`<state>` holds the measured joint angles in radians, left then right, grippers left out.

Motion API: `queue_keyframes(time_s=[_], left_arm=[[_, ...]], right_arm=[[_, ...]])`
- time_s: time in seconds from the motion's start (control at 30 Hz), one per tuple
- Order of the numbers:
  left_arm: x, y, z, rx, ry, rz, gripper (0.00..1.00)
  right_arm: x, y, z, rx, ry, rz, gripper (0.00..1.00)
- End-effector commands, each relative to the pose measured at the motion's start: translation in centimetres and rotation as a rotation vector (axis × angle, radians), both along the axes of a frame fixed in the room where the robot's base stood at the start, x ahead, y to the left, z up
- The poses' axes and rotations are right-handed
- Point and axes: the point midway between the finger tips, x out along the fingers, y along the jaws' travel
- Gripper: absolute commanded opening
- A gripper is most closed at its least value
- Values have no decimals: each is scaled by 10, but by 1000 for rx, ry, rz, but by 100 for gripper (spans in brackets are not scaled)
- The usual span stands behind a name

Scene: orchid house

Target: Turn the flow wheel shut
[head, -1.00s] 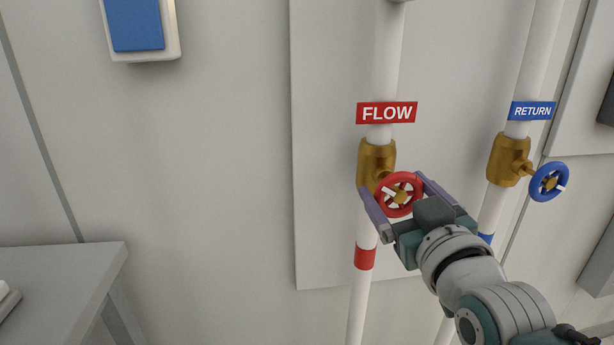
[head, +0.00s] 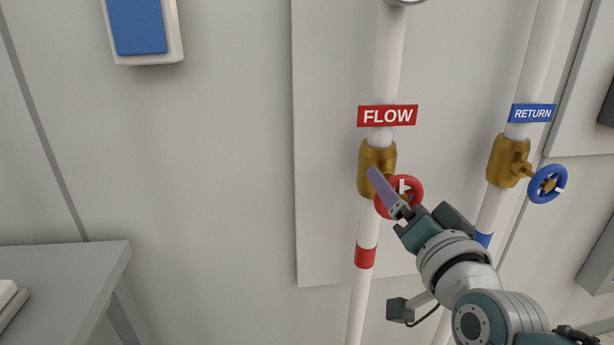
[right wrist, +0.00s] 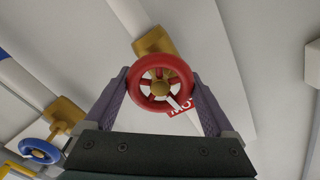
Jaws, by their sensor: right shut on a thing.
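The red flow wheel (head: 413,188) sits on a brass valve (head: 371,157) on the white pipe under the red FLOW label (head: 387,116). A white mark shows on the wheel, pointing roughly up in the head view. My right gripper (head: 391,190) is shut on the wheel's rim, one finger crossing in front of its left part. In the right wrist view, the wheel (right wrist: 160,62) lies between the two fingers, and its white mark points to the lower right. My left gripper is out of view.
The blue return wheel (head: 547,184) on its brass valve (head: 508,160) stands close by on the right, under the RETURN label (head: 532,113). A grey table (head: 75,265) is at the lower left.

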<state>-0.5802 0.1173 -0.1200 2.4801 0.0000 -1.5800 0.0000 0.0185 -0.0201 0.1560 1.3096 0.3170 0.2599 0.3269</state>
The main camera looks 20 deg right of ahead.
Motion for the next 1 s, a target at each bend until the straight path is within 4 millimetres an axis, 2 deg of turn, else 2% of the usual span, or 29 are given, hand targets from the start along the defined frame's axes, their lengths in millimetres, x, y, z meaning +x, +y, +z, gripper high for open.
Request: queue_keyframes(time_s=[0.33, 0.83, 0.87, 0.93, 1.0], left_arm=[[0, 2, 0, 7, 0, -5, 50], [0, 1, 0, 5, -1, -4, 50], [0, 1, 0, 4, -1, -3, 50], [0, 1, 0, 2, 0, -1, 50], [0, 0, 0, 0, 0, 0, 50]], right_arm=[[0, 0, 1, 121, -34, 0, 33], [0, 0, 1, 145, -39, 0, 33], [0, 0, 1, 145, -39, 0, 90], [0, 0, 1, 144, -38, 0, 98], [0, 0, 1, 143, -37, 0, 100]])
